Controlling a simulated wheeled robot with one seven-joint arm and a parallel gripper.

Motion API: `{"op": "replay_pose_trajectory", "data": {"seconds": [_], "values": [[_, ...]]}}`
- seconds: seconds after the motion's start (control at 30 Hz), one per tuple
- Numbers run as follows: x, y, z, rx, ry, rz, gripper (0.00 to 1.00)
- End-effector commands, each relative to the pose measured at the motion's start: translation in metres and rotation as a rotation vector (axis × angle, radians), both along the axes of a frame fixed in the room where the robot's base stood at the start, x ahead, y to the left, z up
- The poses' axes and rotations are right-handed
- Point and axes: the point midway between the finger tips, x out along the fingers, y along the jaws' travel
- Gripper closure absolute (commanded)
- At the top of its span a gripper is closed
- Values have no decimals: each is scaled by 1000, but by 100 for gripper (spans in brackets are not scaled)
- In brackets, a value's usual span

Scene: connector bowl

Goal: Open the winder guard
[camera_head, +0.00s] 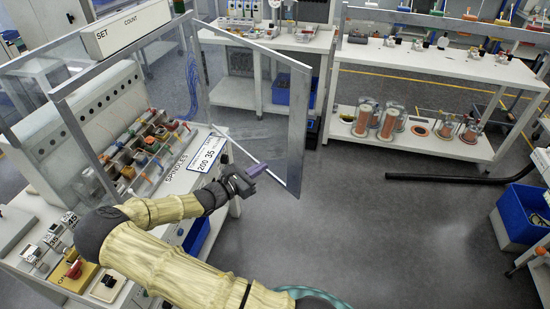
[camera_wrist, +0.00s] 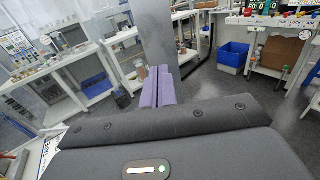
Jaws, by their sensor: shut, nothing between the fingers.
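The winder guard (camera_head: 298,130) is a clear panel in a grey metal frame. It stands swung out from the right end of the winder bench, its free post out over the floor. My gripper (camera_head: 256,170) has purple fingers, shut with nothing between them. It is near the guard's lower edge, left of the free post; I cannot tell whether it touches. In the wrist view the shut fingers (camera_wrist: 158,88) point at a broad grey post (camera_wrist: 156,35), which appears to be part of the guard frame.
The winder bench (camera_head: 172,185) carries a row of coloured spools, a SPINDLES label and front controls. A white shelf unit (camera_head: 430,67) with copper spools stands at the back right. A black pipe (camera_head: 430,178) lies on the floor. The grey floor right of the guard is mostly clear.

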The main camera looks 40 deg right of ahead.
Motion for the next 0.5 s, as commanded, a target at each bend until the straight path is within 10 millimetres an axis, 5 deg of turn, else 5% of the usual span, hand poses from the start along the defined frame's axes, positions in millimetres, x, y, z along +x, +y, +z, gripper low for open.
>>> {"op": "replay_pose_trajectory", "data": {"seconds": [0.5], "values": [[8,-84,5,-1,2,-4,100]]}}
